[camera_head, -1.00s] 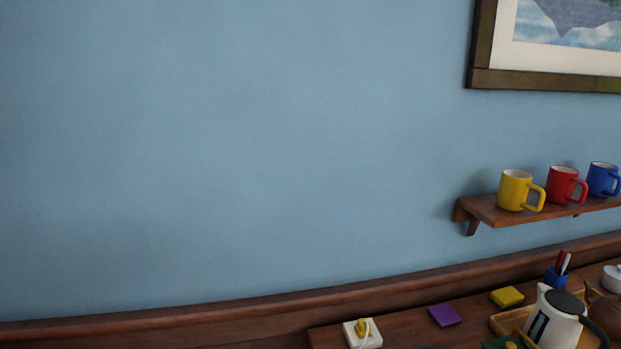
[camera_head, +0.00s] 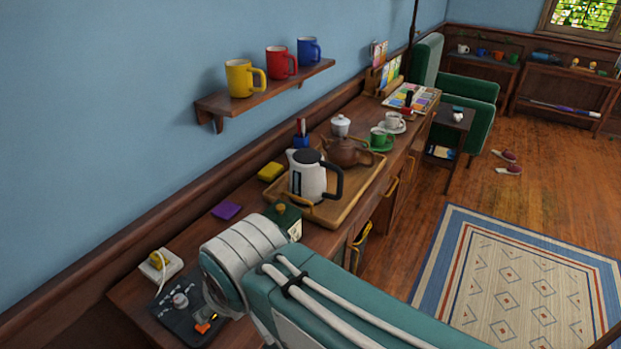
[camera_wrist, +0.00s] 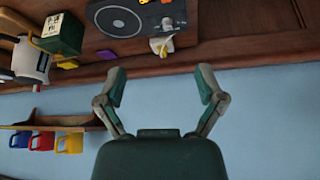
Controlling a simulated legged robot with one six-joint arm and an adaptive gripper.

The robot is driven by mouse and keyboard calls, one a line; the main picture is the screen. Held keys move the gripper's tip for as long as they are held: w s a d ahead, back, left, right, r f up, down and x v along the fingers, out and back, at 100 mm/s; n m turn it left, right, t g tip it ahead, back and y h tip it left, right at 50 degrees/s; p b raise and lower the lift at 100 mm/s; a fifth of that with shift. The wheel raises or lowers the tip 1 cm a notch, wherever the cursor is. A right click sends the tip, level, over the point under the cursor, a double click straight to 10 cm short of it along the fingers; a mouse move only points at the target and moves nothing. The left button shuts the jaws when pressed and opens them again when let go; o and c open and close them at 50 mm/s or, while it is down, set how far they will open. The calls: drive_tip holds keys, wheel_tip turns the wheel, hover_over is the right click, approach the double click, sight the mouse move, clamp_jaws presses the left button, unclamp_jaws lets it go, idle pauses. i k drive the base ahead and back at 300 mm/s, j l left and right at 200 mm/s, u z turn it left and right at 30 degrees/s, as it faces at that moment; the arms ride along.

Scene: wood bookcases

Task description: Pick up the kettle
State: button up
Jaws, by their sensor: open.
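The kettle (camera_head: 308,177) is white with a black lid and black handle. It stands upright on a wooden tray (camera_head: 332,212) on the long wooden counter in the head view. In the wrist view the kettle (camera_wrist: 31,62) shows at the upper left edge, partly cut off, and the picture is upside down. My gripper (camera_wrist: 160,86) is open and empty, its two fingers spread apart with the blue wall behind them. The gripper is apart from the kettle. My arm crosses the lower part of the head view, and the gripper itself does not show there.
A brown teapot (camera_head: 344,151) stands close behind the kettle on the tray. A green tin (camera_head: 284,220) stands before it. A turntable (camera_wrist: 124,20) lies at the counter's near end. A shelf (camera_head: 262,97) with yellow, red and blue mugs hangs above.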

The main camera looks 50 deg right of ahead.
sight(308, 180)
drive_tip(key=k+l, duration=0.3)
drive_tip(key=l, duration=0.2)
drive_tip(key=k+l+z, duration=0.1)
drive_tip(key=l, duration=0.2)
drive_tip(key=k+l, duration=0.15)
drive_tip(key=l, duration=0.15)
drive_tip(key=i+l, duration=0.2)
drive_tip(key=l, duration=0.15)
drive_tip(key=i+l+z, duration=0.1)
drive_tip(key=l, duration=0.3)
drive_tip(key=i+l, duration=0.25)
drive_tip(key=l, duration=0.1)
